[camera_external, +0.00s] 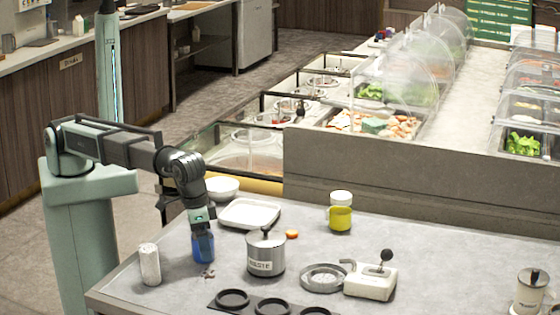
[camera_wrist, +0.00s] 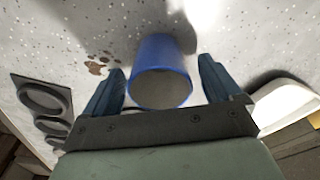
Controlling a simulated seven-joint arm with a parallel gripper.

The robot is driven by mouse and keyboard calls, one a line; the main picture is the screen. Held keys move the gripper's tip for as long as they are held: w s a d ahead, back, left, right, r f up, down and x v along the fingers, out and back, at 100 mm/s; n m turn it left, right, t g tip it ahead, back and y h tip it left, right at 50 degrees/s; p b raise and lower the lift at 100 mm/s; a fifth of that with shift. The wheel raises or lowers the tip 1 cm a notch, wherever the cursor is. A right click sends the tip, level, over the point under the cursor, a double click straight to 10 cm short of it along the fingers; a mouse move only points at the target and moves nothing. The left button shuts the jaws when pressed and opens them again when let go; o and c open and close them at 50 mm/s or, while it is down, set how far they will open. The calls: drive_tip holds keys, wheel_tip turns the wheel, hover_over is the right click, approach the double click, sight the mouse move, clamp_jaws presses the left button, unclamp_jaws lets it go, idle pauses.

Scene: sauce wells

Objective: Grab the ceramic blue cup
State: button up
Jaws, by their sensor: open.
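The blue cup (camera_external: 203,248) stands on the grey counter under my gripper in the external view. In the wrist view the blue cup (camera_wrist: 163,70) shows its rim and grey inside between the two fingers. My gripper (camera_wrist: 161,82) is open, with one finger on each side of the cup and a visible gap to each. In the external view my gripper (camera_external: 201,226) points down over the cup, and its fingers are hard to make out there.
A speckled white cylinder (camera_external: 149,265) stands left of the cup. A white tray (camera_external: 250,214) and bowl (camera_external: 222,188) lie behind it. A metal pot labelled WASTE (camera_external: 265,257) is to the right. A black sauce-well strip (camera_external: 232,299) is in front. Small brown bits (camera_external: 207,272) lie near the cup.

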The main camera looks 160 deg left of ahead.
drive_tip(key=shift+f, duration=0.4)
drive_tip(key=shift+c, duration=0.3)
drive_tip(key=c, duration=1.1)
